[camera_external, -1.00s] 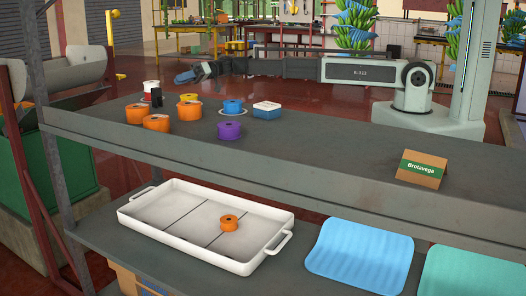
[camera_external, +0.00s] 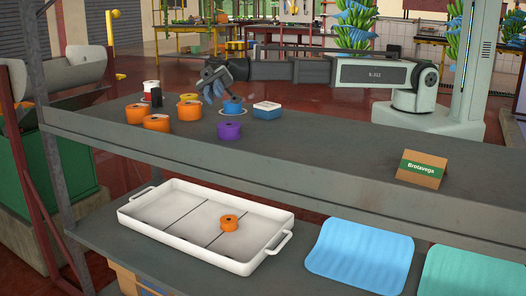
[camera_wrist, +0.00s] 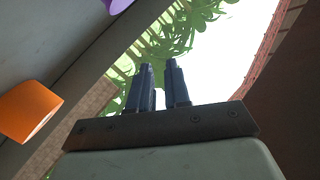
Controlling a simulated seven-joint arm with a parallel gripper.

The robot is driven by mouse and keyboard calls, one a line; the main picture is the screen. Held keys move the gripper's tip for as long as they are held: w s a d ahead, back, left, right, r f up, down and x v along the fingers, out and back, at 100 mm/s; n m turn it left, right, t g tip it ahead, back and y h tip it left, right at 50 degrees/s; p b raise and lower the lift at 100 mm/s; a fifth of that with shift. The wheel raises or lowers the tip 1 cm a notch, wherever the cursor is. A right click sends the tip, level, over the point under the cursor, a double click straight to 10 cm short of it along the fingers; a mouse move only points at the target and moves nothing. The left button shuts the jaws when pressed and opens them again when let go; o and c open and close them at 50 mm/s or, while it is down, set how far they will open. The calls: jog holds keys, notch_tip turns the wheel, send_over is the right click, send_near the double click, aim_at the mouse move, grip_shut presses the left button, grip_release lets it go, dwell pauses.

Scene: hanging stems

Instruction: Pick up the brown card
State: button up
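The brown card (camera_external: 420,181), with a green "Brotavega" label, stands tilted like a tent on the right part of the upper shelf. My gripper (camera_external: 212,92) is far to its left, above the shelf by the blue roll. In the wrist view the two dark fingers of my gripper (camera_wrist: 160,65) stand apart with a gap between them and nothing held. The card is not in the wrist view.
Several orange rolls (camera_external: 157,123), a purple roll (camera_external: 229,131), a blue roll (camera_external: 232,106) and a blue-white box (camera_external: 267,111) stand on the left of the upper shelf (camera_external: 330,150). The shelf between them and the card is clear. A white tray (camera_external: 150,225) sits below.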

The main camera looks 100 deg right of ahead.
aim_at(424, 165)
jog(key=s+a+f+n+g, duration=0.1)
jog(key=s+a+g, duration=0.1)
jog(key=s+a, duration=0.2)
jog(key=s+a+f+n+g+h, duration=0.1)
jog(key=s+a+n+g, duration=0.1)
jog(key=a, duration=0.5)
jog(key=s+a+n+g, duration=0.2)
jog(key=s+a+g, duration=0.2)
jog(key=s+a, duration=0.2)
jog(key=shift+s+f+h, duration=0.4)
jog(key=shift+s, duration=0.15)
jog(key=s+a+n+g+h, duration=0.1)
jog(key=s+a+g, duration=0.1)
jog(key=s, duration=0.3)
jog(key=s+a+f+n+g+h, duration=0.1)
jog(key=s+a+n+g+h, duration=0.1)
jog(key=s+a, duration=0.3)
jog(key=s+a+f+n+g+h, duration=0.1)
jog(key=s+a+g+h, duration=0.1)
jog(key=s, duration=0.3)
jog(key=shift+s+a+f+n, duration=0.1)
jog(key=shift+s+a+n, duration=0.1)
jog(key=shift+a, duration=0.15)
jog(key=shift+s+a+n, duration=0.1)
jog(key=shift+a+n, duration=0.1)
jog(key=shift+a, duration=0.1)
jog(key=shift+x, duration=3.95)
jog(key=shift+s+d, duration=0.1)
jog(key=shift+d, duration=0.05)
jog(key=shift+c, duration=0.4)
